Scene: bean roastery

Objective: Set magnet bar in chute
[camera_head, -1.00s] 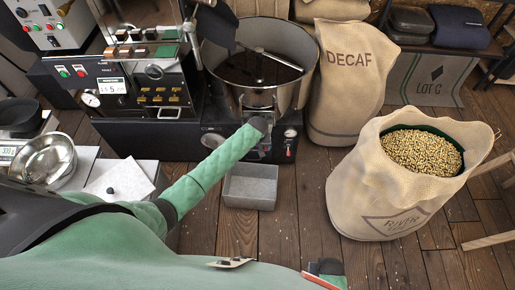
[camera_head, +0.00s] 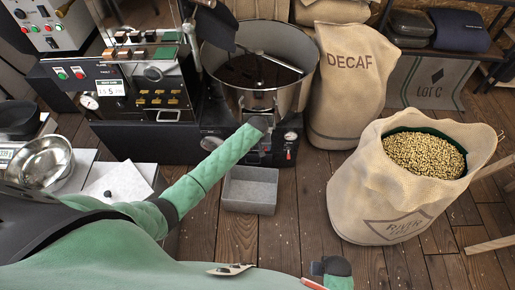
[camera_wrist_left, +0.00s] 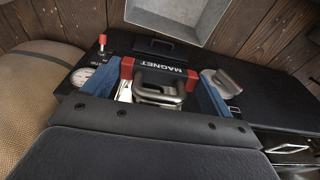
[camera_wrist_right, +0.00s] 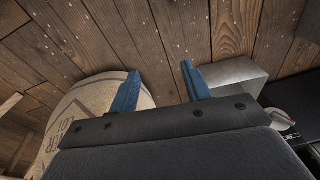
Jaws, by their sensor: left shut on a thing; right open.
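The magnet bar (camera_wrist_left: 176,69) shows in the left wrist view, black with red ends and the word MAGNET, with a grey handle. My left gripper (camera_wrist_left: 160,86) is shut on the handle, its blue fingers on either side. The bar lies across the dark roaster front, by the metal chute (camera_head: 259,100) under the drum in the head view. How deep the bar sits in the chute is hidden. In the head view my left wrist covers the bar. My right gripper (camera_wrist_right: 158,92) is open and empty above the floor.
A grey bin (camera_head: 250,188) stands on the floor below the chute. The wooden floor between is clear.

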